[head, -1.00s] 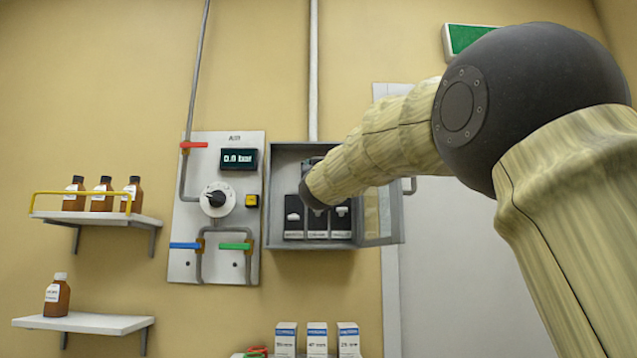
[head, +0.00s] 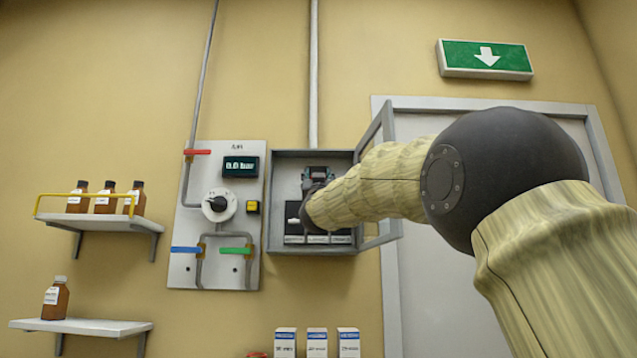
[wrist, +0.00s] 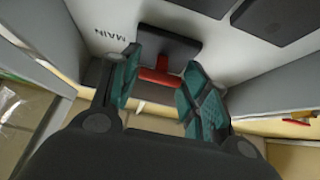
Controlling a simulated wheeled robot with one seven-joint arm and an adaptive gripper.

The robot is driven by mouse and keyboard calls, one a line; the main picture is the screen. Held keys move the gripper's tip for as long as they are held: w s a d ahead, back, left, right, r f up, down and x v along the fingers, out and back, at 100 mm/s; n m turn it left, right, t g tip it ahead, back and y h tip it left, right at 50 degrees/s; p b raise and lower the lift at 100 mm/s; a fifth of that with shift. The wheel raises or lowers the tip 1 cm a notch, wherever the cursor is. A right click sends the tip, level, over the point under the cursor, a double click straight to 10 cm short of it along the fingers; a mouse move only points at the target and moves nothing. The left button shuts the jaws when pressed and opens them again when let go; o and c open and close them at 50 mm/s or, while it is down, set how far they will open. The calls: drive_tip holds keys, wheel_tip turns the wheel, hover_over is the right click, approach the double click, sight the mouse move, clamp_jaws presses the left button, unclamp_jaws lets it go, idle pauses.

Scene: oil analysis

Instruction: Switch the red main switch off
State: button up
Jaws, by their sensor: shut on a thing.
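The red main switch (wrist: 158,79) is a red lever on a dark block, beside the printed word MAIN in the wrist view. My gripper (wrist: 160,73) has its two teal-padded fingers on either side of the red lever and is shut on it. In the head view my gripper (head: 318,175) is inside the upper part of the grey switch cabinet (head: 270,200). There my own arm and gripper hide most of the main switch.
The cabinet door (head: 377,200) stands open at the right, close beside my arm. A row of dark switches (head: 294,222) lies below my gripper. A panel (head: 186,265) with a dial and coloured valve handles is on the left. Shelves with brown bottles are farther left.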

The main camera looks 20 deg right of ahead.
drive_tip(key=shift+w+f, duration=0.1)
drive_tip(key=shift+f, duration=0.1)
drive_tip(key=o, duration=1.1)
drive_tip(key=shift+r, duration=0.1)
drive_tip(key=shift+v, duration=6.05)
